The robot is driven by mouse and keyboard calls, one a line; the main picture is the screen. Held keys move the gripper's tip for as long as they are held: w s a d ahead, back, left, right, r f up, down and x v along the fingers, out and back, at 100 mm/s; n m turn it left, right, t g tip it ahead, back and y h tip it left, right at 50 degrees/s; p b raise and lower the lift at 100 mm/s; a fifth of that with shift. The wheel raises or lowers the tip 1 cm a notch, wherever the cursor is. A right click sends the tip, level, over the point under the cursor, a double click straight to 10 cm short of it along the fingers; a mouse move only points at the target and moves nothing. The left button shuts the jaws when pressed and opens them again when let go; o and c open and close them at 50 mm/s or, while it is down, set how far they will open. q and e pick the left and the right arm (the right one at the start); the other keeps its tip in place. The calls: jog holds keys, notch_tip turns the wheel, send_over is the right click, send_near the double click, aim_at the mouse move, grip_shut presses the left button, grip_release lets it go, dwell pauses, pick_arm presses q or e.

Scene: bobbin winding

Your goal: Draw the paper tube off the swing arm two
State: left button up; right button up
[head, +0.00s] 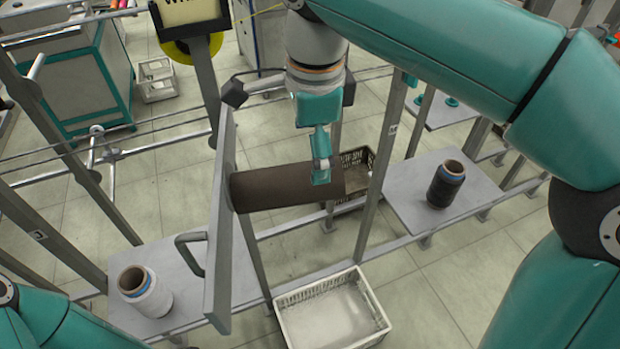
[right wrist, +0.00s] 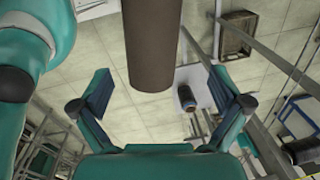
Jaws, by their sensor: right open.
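The dark brown paper tube (head: 270,188) sticks out to the right, nearly level, from the upright grey swing arm (head: 219,245) in the head view. A grey handle (head: 190,253) is on the arm's left side. My right gripper (head: 320,170) is at the tube's free right end, with one finger in front of it. In the right wrist view the tube (right wrist: 152,45) comes down from the top, between the two spread fingers of the gripper (right wrist: 160,90), with a gap on each side. My left gripper is out of view.
A white crate (head: 335,340) stands on the floor below, and a black crate (head: 352,196) behind the tube. A dark bobbin (head: 446,186) stands on the right grey plate (head: 405,200), a white one (head: 148,295) on the left plate. Metal posts (head: 382,175) rise close by.

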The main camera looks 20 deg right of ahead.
jog(key=f, duration=0.7)
jog(key=shift+w+f+b, duration=0.2)
jog(key=shift+w+b, duration=0.15)
jog(key=c, duration=1.3)
jog(key=shift+r+p, duration=0.45)
jog(key=shift+d, duration=0.15)
jog(key=shift+s+d+r, duration=0.1)
jog(key=shift+s+d, duration=0.2)
jog(key=shift+d, duration=0.95)
jog(key=shift+s+d+r, duration=0.1)
jog(key=shift+s+d, duration=0.2)
jog(key=shift+d, duration=1)
jog(key=shift+s+d+r, duration=0.1)
jog(key=shift+s+d, duration=0.2)
jog(key=shift+d, duration=0.95)
